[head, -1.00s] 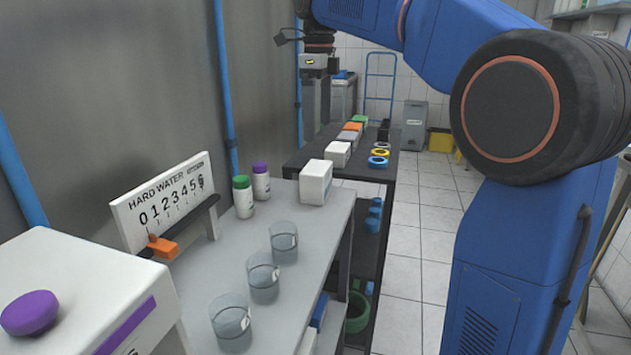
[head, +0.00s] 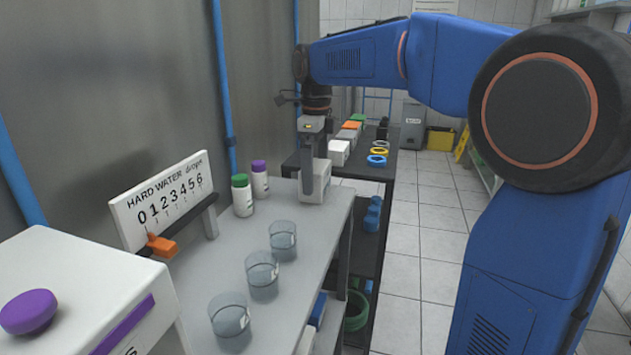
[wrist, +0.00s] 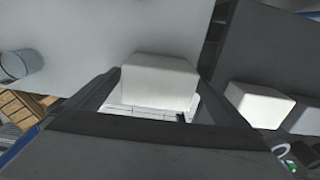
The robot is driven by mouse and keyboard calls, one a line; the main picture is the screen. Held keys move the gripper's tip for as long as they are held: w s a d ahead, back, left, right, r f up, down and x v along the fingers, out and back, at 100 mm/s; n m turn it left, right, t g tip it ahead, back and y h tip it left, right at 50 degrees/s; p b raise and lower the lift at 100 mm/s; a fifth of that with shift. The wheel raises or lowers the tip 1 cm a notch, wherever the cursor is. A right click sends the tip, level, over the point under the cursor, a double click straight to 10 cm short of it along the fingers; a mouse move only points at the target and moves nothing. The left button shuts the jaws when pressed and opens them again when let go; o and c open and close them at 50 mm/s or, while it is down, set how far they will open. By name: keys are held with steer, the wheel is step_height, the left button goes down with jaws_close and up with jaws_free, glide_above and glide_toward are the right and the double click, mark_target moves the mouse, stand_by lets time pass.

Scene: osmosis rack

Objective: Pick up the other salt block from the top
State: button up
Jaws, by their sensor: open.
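A white block (head: 318,178) stands on the grey counter near its far right end. It also shows in the wrist view (wrist: 160,80), with a thin dark-lined face on its near side. My gripper (head: 308,188) points down at this block, and its near finger covers part of it in the head view. In the wrist view the open fingers (wrist: 160,92) lie left and right of the block. I cannot tell whether they touch it. A second white block (head: 339,152) sits on the dark bench behind; a white block also shows right of my gripper in the wrist view (wrist: 258,105).
Three glass beakers (head: 262,272) stand along the counter. A green-capped bottle (head: 242,196) and a purple-capped bottle (head: 260,180) stand left of the block. A hard water scale board (head: 165,200) is by the wall. Coloured rings (head: 377,151) lie on the dark bench.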

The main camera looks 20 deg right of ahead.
steer(key=shift+s+f, duration=0.1)
steer(key=shift+f, duration=1.4)
